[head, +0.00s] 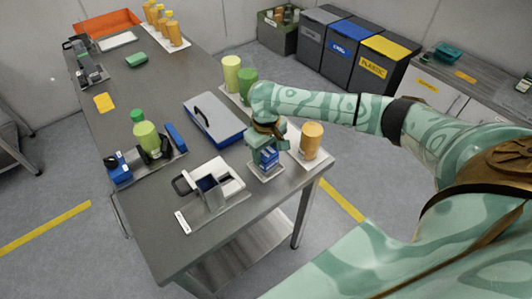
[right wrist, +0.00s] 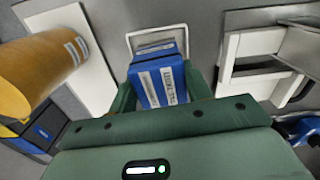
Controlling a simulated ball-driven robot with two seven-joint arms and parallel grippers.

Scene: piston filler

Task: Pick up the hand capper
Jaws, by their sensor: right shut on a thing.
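A blue block with a white label, apparently the hand capper (head: 269,158), stands in a small white tray (head: 264,175) near the table's right edge. In the right wrist view the blue block (right wrist: 158,82) sits between the green fingers, and the tray rim (right wrist: 130,38) shows behind it. The label is too small to read surely. My right gripper (head: 267,149) comes down from above and is shut on the block. The block looks upright and in or just over the tray; I cannot tell whether it touches. My left gripper is out of view.
An orange bottle (head: 312,141) stands close to the right of my gripper, on a white board. A white fixture with a black handle (head: 216,184) stands to the left. A blue-grey case (head: 214,120) and green bottles (head: 232,74) are behind. Bare table lies at front left.

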